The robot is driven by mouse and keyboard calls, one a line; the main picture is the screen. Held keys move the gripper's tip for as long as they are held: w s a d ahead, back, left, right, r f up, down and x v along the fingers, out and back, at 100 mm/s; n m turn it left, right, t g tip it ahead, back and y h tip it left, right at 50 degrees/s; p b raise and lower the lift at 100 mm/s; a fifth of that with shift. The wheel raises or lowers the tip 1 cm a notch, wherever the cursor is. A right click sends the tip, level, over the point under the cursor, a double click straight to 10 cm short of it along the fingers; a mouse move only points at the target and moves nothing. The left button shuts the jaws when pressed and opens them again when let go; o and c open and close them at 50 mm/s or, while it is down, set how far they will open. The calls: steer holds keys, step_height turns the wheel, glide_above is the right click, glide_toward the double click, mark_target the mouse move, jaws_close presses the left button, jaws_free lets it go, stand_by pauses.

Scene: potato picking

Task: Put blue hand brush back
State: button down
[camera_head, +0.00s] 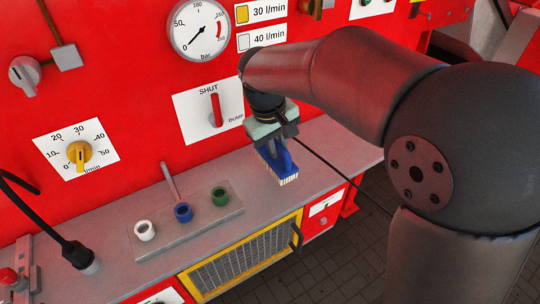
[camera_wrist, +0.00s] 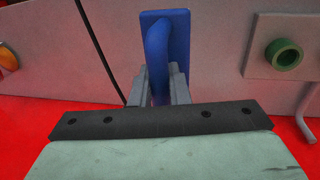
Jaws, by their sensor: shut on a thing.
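The blue hand brush (camera_head: 278,160) has a blue body and pale bristles along its lower edge. My gripper (camera_head: 274,140) is shut on its handle and holds it at the grey shelf (camera_head: 325,160), to the right of the holder plate. In the wrist view the brush (camera_wrist: 178,28) stands beyond my gripper (camera_wrist: 158,90), with its curved handle between the two fingers. I cannot tell whether the bristles touch the shelf or hang just above it.
A grey plate (camera_head: 188,232) with white, blue and green rings lies left of the brush. The red panel (camera_head: 130,90) with dials and a gauge (camera_head: 200,28) rises behind. A yellow-framed grille (camera_head: 245,258) is below the shelf.

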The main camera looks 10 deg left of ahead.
mark_target(269, 156)
steer(key=shift+a+f, duration=0.5)
steer(key=shift+f, duration=0.05)
steer(key=shift+a+f+p, duration=0.15)
steer(key=shift+a+f, duration=0.05)
steer(key=shift+f, duration=0.8)
steer(key=shift+a+f+p, duration=0.15)
steer(key=shift+a+f, duration=0.05)
steer(key=shift+f, duration=0.75)
steer(key=shift+f, duration=0.15)
steer(key=c, duration=1.4)
jaws_free()
steer(key=shift+r, duration=0.3)
steer(key=r, duration=0.4)
steer(key=s+a+r, duration=0.1)
steer(key=r, duration=0.2)
steer(key=r+b, duration=0.1)
steer(key=r, duration=0.3)
steer(key=shift+s+a+r, duration=0.3)
steer(key=shift+s, duration=0.05)
